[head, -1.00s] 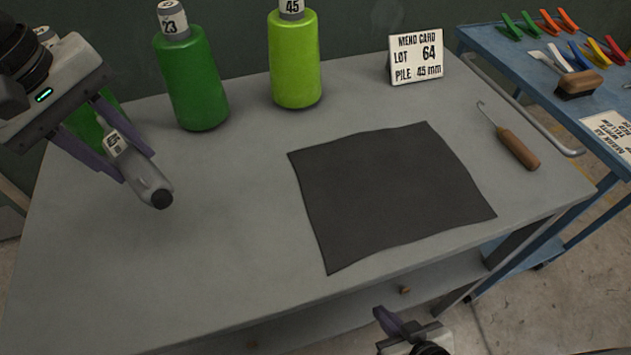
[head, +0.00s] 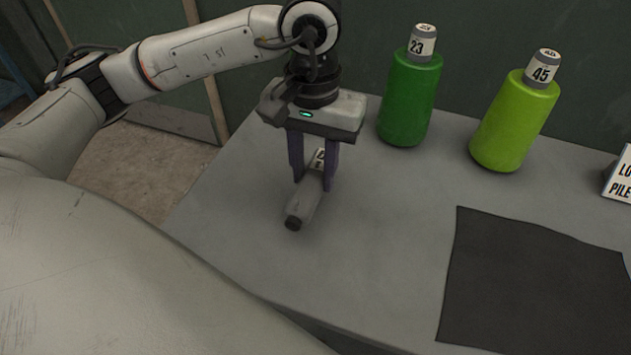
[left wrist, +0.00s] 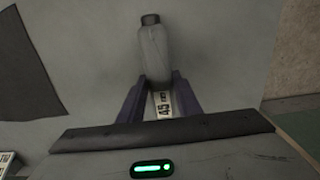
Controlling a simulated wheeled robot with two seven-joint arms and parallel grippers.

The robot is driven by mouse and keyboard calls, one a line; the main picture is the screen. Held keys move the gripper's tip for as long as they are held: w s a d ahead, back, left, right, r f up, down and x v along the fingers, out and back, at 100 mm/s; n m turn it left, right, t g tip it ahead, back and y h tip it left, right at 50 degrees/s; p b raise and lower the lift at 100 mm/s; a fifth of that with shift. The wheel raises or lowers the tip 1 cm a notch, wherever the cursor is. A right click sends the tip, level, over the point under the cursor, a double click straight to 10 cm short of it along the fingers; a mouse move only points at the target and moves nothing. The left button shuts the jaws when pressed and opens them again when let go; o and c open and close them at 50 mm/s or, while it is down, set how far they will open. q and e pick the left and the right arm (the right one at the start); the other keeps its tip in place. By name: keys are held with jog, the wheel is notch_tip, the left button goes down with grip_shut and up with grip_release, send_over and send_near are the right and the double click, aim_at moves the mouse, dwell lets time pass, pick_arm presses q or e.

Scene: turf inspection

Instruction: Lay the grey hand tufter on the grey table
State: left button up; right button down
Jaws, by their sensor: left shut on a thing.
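The grey hand tufter (head: 302,206) is between the fingers of my left gripper (head: 314,182), which is shut on it. It lies roughly level, its dark end towards the front of the grey table (head: 380,260). It is low over the table top at the left side; I cannot tell whether it touches. In the left wrist view the tufter (left wrist: 154,52) shows its grey body, dark cap and a "45" label between the fingers (left wrist: 160,92). My right gripper is not in view.
A dark mat (head: 530,290) lies to the right. A white card (head: 621,178) is at the right edge. The table between gripper and mat is clear.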

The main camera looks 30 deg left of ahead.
aim_at(314, 174)
pick_arm(q)
notch_tip(314, 174, down, 4)
jog(key=shift+r, duration=0.25)
jog(key=o, duration=1.3)
jog(key=shift+c, duration=0.2)
jog(key=shift+r, duration=0.1)
notch_tip(314, 174, up, 12)
jog(key=shift+f, duration=0.1)
